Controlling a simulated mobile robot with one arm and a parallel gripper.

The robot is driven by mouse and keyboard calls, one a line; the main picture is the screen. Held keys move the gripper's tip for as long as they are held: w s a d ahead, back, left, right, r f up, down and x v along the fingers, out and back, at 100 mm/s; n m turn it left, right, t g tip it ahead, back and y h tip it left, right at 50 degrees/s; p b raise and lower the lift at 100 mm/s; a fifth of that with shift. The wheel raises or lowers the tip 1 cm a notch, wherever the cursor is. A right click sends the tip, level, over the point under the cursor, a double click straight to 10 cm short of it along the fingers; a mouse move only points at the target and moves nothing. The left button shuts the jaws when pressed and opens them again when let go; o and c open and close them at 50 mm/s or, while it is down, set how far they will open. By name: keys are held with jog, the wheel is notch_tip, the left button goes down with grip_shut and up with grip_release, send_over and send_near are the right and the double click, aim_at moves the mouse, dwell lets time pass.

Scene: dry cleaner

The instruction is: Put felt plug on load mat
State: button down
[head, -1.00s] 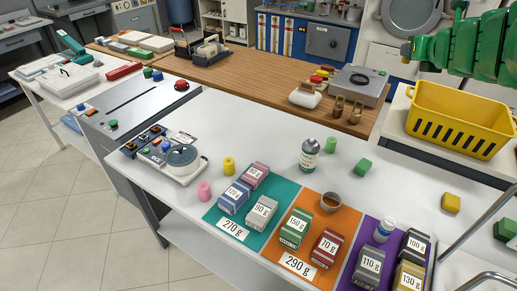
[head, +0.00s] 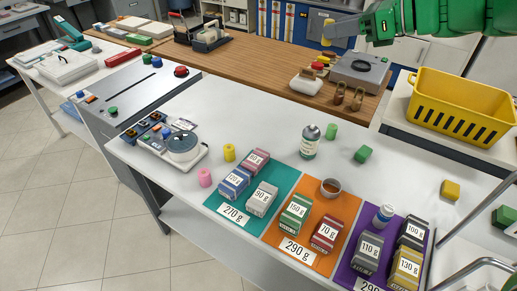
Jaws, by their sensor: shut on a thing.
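My gripper (head: 341,28) is at the top of the head view, above the back of the wooden counter. It is shut on a small yellow piece, which looks like the felt plug (head: 328,33), held in the air well away from the mats. Three coloured mats lie on the white table: a teal mat (head: 259,214) marked 270 g, an orange mat (head: 313,256) marked 290 g, and a purple mat (head: 346,272) with its label partly cut off. Each bears labelled weight boxes. I cannot tell which is the load mat.
A yellow basket (head: 460,108) is at right.

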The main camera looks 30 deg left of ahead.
aim_at(327, 22)
jog(key=s+n+g, duration=0.1)
jog(key=s+a+r+n+g, duration=0.1)
jog(key=s, duration=0.1)
jog(key=s+r+n+g+h, duration=0.1)
jog(key=g, duration=0.1)
jog(key=shift+s+a+n, duration=0.15)
jog(key=shift+s+n, duration=0.15)
jog(key=shift+s, duration=0.05)
jog(key=s+f+n+g+h, duration=0.1)
jog(key=s+f+n+g, duration=0.15)
jog(key=f, duration=3.55)
jog(key=w+a+f, duration=0.2)
jog(key=w+f, duration=0.1)
jog(key=w+a+f, duration=0.5)
jog(key=w+f, duration=0.1)
jog(key=shift+w+a, duration=0.35)
jog(key=shift+a, duration=0.05)
jog(key=shift+w+a+f, duration=0.3)
jog(key=shift+w+f, duration=0.15)
jog(key=shift+f, duration=1.85)
jog(key=shift+f, duration=0.15)
